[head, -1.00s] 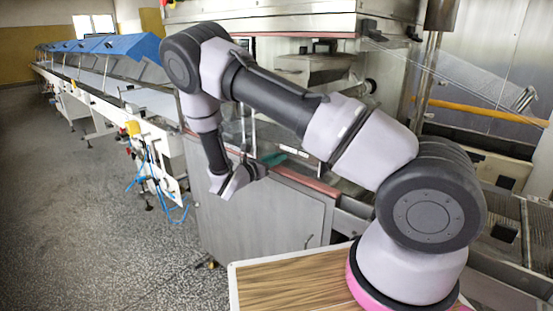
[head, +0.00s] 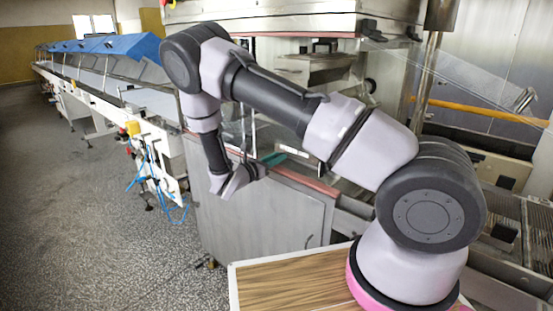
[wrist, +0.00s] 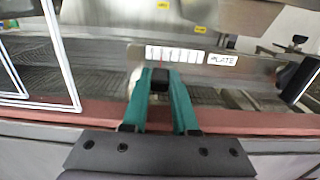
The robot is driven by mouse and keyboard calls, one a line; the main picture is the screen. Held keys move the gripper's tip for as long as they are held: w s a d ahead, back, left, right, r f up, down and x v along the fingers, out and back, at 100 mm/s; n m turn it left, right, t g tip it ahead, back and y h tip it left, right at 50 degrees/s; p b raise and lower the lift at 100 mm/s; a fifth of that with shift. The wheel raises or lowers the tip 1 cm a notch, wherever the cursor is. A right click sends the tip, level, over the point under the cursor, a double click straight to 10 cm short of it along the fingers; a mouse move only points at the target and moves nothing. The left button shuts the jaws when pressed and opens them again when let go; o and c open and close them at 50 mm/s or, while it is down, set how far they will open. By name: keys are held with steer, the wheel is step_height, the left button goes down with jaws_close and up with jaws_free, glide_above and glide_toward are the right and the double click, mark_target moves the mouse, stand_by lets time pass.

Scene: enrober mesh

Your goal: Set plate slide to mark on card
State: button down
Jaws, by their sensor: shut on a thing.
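My gripper (wrist: 160,84) has teal fingers, shut on a small black slide knob (wrist: 160,79) in the wrist view. A white card (wrist: 175,54) with several dark tick marks is on the metal panel just above the fingertips. The knob stands below the left half of the card's row of marks. A thin reddish line shows above the knob, too small to read exactly. A white label reading PLATE (wrist: 222,59) is right of the card. In the head view my gripper (head: 275,158) is small at the machine's front edge, and the knob and card cannot be made out.
A white-edged clear panel (wrist: 45,50) stands at the left in the wrist view. A dark handle (wrist: 298,80) juts in at the right. A long conveyor (head: 120,85) extends far left beside open floor.

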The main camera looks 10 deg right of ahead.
mark_target(296, 158)
steer(key=shift+s, duration=0.1)
steer(key=s+d, duration=0.1)
steer(key=s, duration=0.1)
steer(key=s+d, duration=0.2)
steer(key=shift+f, duration=0.1)
steer(key=c, duration=0.7)
jaws_free()
steer(key=shift+s, duration=0.15)
steer(key=shift+a, duration=0.1)
steer(key=shift+s+a, duration=0.15)
steer(key=shift+a, duration=0.15)
steer(key=v, duration=1)
steer(key=shift+d, duration=0.1)
